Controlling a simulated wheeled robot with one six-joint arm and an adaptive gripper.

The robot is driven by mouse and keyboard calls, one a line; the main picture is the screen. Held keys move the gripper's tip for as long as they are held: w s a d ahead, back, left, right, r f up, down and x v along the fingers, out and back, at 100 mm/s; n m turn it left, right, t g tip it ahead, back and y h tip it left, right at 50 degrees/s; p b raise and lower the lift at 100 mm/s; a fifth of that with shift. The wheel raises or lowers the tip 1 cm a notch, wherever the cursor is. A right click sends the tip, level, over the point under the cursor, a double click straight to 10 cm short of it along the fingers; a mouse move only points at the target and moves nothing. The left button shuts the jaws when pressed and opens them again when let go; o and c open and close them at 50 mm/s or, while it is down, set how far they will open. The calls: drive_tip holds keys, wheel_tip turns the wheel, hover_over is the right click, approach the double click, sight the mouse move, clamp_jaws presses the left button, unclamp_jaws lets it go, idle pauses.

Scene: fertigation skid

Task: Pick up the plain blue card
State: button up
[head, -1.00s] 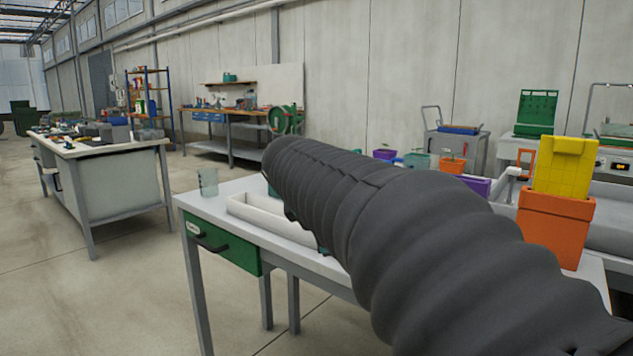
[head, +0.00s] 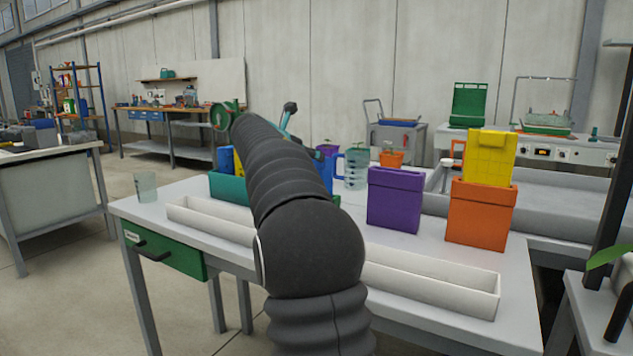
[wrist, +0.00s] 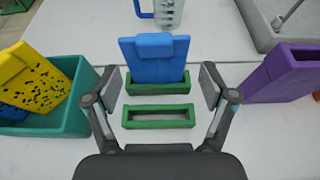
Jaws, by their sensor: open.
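The plain blue card (wrist: 156,62) stands in a green holder (wrist: 157,88) at the middle of the wrist view. It has a thicker blue block across its top and no marks that I can see. My gripper (wrist: 160,84) is open, with one finger on each side of the card and its holder. The fingers appear apart from the card. In the head view my arm hides most of this spot; a strip of blue (head: 326,170), perhaps this card, shows to the right of the arm.
A teal box (wrist: 50,146) at left holds a yellow spotted card (wrist: 38,82) and a blue spotted piece. A purple box (wrist: 285,75) is at right. An empty green frame (wrist: 158,124) lies nearer. A clear jug (wrist: 168,12) stands beyond. An orange box (head: 480,215) holds a yellow card (head: 490,157).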

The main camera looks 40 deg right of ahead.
drive_tip(key=shift+w+p+x, duration=0.15)
drive_tip(key=shift+w+x, duration=0.05)
drive_tip(key=shift+x, duration=1.9)
drive_tip(key=shift+w+p+x, duration=0.15)
drive_tip(key=shift+w+x, duration=0.05)
drive_tip(key=shift+x, duration=1.95)
drive_tip(key=shift+a+r, duration=0.15)
drive_tip(key=shift+r, duration=0.05)
drive_tip(key=shift+c, duration=0.2)
drive_tip(key=c, duration=1.2)
